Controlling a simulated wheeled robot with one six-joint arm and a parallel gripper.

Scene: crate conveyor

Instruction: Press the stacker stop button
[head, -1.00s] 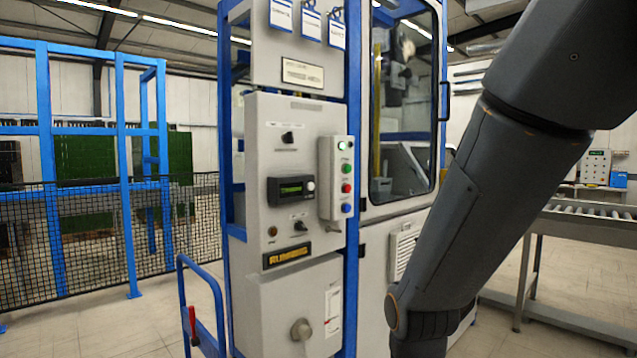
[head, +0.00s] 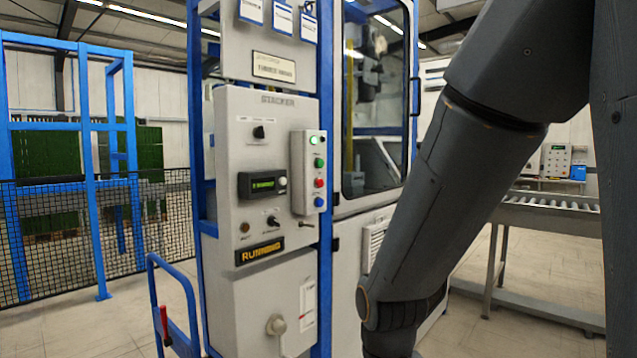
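The stacker control panel (head: 230,165) is a grey box marked STACKER on a blue-framed cabinet, left of the middle in the head view. A small button box (head: 308,200) is fixed on its right side. The small labels beside the buttons are too small to read. My arm crosses the right side of the view, to the right of the panel. My gripper is not in view.
The panel also has knobs, a display (head: 262,184) and a sign reading RUNNING (head: 259,251). A blue rail (head: 172,262) with a red handle stands at its lower left. A mesh fence (head: 60,235) is at left, a roller conveyor (head: 550,215) at right. Floor is open at lower left.

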